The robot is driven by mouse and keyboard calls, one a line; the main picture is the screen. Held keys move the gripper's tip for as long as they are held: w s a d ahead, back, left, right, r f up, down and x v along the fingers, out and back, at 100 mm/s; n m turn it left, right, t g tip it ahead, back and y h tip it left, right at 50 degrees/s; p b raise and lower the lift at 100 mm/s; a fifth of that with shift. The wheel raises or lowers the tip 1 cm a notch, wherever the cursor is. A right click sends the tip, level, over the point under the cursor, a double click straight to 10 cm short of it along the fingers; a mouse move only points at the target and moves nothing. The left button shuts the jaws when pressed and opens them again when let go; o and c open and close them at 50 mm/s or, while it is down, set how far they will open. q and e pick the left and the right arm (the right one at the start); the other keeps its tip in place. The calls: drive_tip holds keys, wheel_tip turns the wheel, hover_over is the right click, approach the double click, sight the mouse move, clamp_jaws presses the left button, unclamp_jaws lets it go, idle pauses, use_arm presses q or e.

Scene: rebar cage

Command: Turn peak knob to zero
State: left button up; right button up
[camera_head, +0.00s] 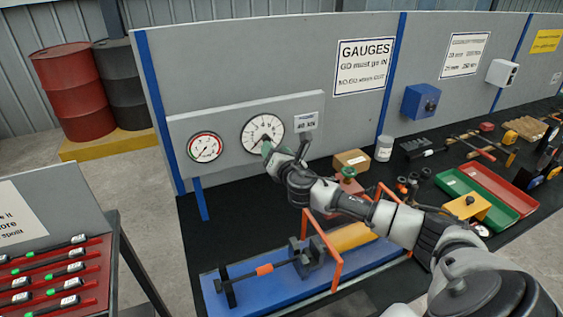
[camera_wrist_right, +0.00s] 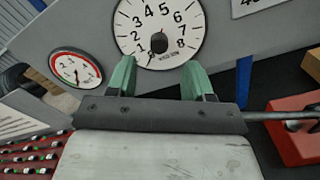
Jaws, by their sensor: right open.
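The large white gauge (camera_head: 256,124) is mounted on the grey panel, with numbers 1 to 8 around its face. It also shows in the right wrist view (camera_wrist_right: 175,22). A black knob (camera_wrist_right: 159,43) sits low on its face, and a thin dark pointer appears to run from it to the lower left, below the 1. My right gripper (camera_head: 268,152) is at the gauge's lower edge. In the right wrist view its green fingers (camera_wrist_right: 160,79) are spread apart, below and to either side of the knob, with nothing between them. My left gripper is not in view.
A smaller red-rimmed gauge (camera_head: 205,148) is left of the large one. A label plate (camera_head: 305,122) is to its right. Below my arm are an orange frame (camera_head: 335,262) and a blue base (camera_head: 262,294). Green and red trays (camera_head: 500,185) lie right on the black bench.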

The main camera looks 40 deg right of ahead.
drive_tip(key=b+v, duration=0.1)
drive_tip(key=v, duration=0.3)
drive_tip(key=shift+s, duration=0.25)
drive_tip(key=shift+f, duration=0.1)
idle(0.3)
